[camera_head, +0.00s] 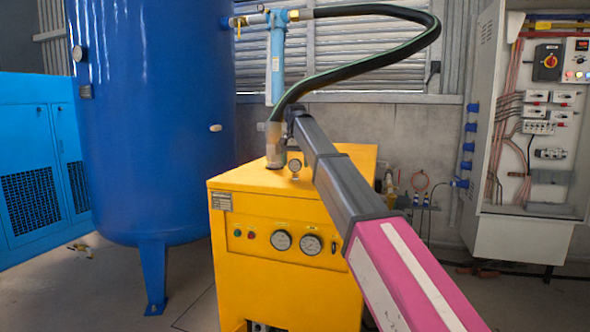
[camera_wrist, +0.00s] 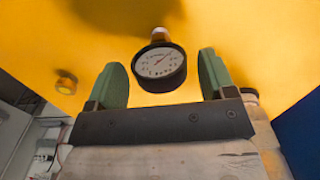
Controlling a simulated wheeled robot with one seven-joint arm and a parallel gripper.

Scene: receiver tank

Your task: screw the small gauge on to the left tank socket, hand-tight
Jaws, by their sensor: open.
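The small gauge (camera_head: 294,166) is a round white dial with a dark rim on top of the yellow cabinet (camera_head: 275,196). In the wrist view the gauge (camera_wrist: 160,66) faces me, with its pale brass-coloured stem end beyond it. My gripper (camera_wrist: 162,68) is open, with one green finger on each side of the gauge and gaps between. In the head view my gripper (camera_head: 283,162) is low over the cabinet top, partly hidden. The blue tank (camera_head: 150,130) carries a pale fitting (camera_head: 216,128) on its right and a dark fitting (camera_head: 79,53) upper left; I cannot tell which is the left socket.
A blue filter (camera_head: 277,75) and a black hose (camera_head: 385,12) are behind my arm. The cabinet front has two larger gauges (camera_head: 296,242). An open electrical panel (camera_head: 530,130) hangs at right. A blue machine (camera_head: 38,165) stands at left. The floor before the tank looks clear.

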